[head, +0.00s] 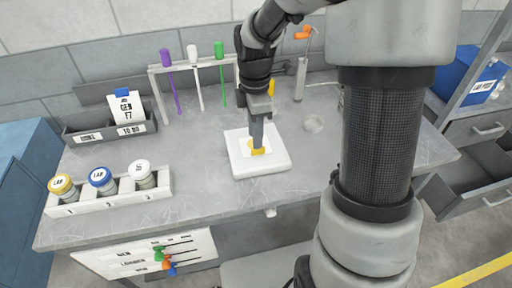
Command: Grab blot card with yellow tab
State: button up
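A white square pad (246,168) lies on the grey bench. A small yellow patch (259,151) shows on it beneath my gripper (257,146); it may be the yellow tab of a blot card, but the card's outline is hard to make out. My gripper points down, with its tip at or just above the yellow patch. The fingers look like one narrow grey shape, so I cannot tell whether they hold anything. A white card with a blue tab (128,108) stands in a dark grey holder (88,133) at the back left.
A white rack (105,201) holds three lidded jars at the front left. A stand (153,80) with purple, white and green-topped rods is behind. A small clear round dish (314,123) lies right of the pad. My thick arm column blocks the right side.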

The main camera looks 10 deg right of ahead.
jog(key=f, duration=0.2)
jog(key=d+f, duration=0.1)
jog(key=f, duration=0.1)
jog(key=shift+w, duration=0.15)
jog(key=shift+f, duration=0.5)
grip_shut()
